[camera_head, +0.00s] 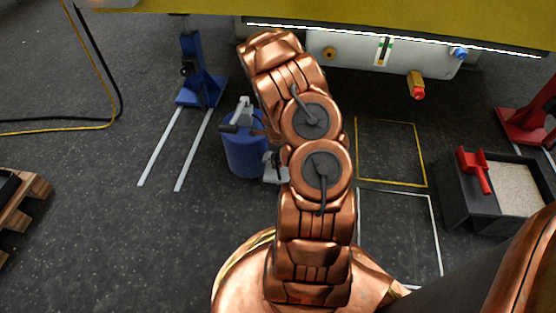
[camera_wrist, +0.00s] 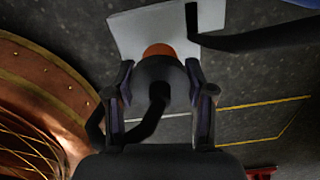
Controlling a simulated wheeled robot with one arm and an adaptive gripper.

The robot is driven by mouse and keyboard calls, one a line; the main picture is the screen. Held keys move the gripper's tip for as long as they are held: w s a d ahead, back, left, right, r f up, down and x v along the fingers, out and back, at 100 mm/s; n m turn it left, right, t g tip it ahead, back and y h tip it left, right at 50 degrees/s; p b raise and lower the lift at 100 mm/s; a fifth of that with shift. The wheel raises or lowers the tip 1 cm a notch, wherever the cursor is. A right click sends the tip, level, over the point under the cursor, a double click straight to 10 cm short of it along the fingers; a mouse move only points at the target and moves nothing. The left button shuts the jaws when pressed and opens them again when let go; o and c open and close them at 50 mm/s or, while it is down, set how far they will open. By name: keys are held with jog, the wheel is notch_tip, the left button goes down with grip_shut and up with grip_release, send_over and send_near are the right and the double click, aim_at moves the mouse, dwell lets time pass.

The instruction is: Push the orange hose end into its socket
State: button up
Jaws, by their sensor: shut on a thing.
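In the wrist view, my gripper (camera_wrist: 160,78) has one finger on each side of a dark round hose end with an orange tip (camera_wrist: 158,50) and is shut on it. A black hose (camera_wrist: 155,105) curves from its back. The orange tip faces a light grey plate (camera_wrist: 135,27); I cannot tell whether it touches the plate. A brassy round fitting (camera_head: 329,53) and a blue fitting (camera_head: 459,52) show on the pale panel (camera_head: 350,75). I cannot tell which opening is the orange socket.
A blue drum (camera_head: 246,155) stands left of my arm. A blue stand (camera_head: 196,75) is behind it. An orange, red-ended part (camera_head: 417,88) sticks out below the panel. A dark sand box (camera_head: 476,203) stands right. Yellow and white marked floor squares between are clear.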

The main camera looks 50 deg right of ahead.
jog(key=s+a+r+p, duration=0.2)
jog(key=s+a+p, duration=0.1)
jog(key=s+a, duration=0.7)
jog(key=a, duration=0.2)
jog(key=shift+a+p, duration=0.3)
jog(key=shift+p, duration=0.05)
dwell(0.6)
